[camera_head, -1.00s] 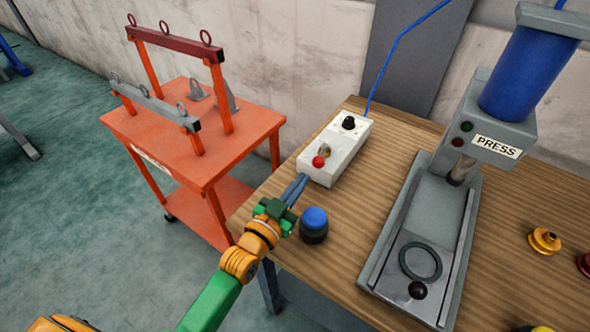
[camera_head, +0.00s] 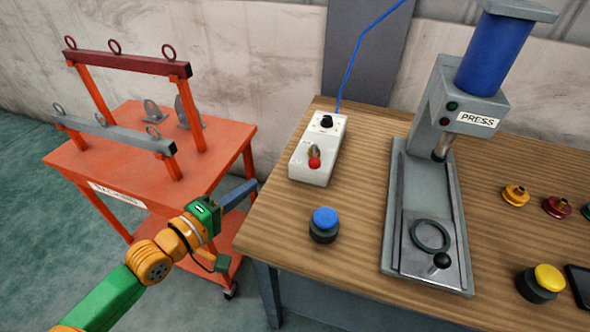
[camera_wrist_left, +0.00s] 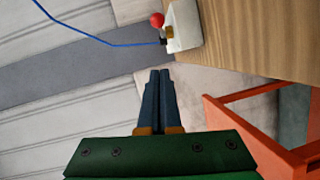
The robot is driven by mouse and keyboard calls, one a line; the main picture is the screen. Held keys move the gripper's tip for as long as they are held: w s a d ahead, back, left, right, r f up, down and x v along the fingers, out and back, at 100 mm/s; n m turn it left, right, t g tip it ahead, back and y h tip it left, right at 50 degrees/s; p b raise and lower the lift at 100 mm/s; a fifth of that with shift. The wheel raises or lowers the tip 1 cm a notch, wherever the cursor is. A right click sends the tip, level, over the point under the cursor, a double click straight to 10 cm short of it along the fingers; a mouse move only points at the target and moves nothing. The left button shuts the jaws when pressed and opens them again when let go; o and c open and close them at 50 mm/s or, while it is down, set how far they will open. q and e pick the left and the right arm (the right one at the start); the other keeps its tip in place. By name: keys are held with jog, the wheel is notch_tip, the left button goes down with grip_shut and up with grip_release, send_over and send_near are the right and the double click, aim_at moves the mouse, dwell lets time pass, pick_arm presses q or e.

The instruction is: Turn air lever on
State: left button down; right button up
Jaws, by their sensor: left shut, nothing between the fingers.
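The white control box (camera_head: 325,137) sits on the wooden table near its left back part. Its red-knobbed lever (camera_head: 314,162) points toward the front end of the box, beside a brass fitting. My left gripper (camera_head: 250,186) is shut and empty, left of the box and apart from it, by the table's left edge. In the left wrist view the shut blue-grey fingers (camera_wrist_left: 159,74) point toward the wall. There the box (camera_wrist_left: 184,25) and red knob (camera_wrist_left: 157,19) show above the fingertips, not touched. My right gripper is not in view.
An orange cart (camera_head: 85,158) with lifting bars stands left of the table (camera_head: 365,170). A blue button (camera_head: 325,218) stands in front of the box. The grey press (camera_head: 400,215) stands to the right. A blue hose (camera_head: 357,55) rises behind the box.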

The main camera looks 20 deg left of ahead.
pick_arm(q)
send_near(314, 154)
jog(key=a, duration=0.3)
jog(key=w+d, duration=0.1)
jog(key=d+p, duration=0.1)
jog(key=w+d, duration=0.1)
jog(key=d, duration=0.1)
jog(key=shift+w+f, duration=0.1)
jog(key=shift+w, duration=0.2)
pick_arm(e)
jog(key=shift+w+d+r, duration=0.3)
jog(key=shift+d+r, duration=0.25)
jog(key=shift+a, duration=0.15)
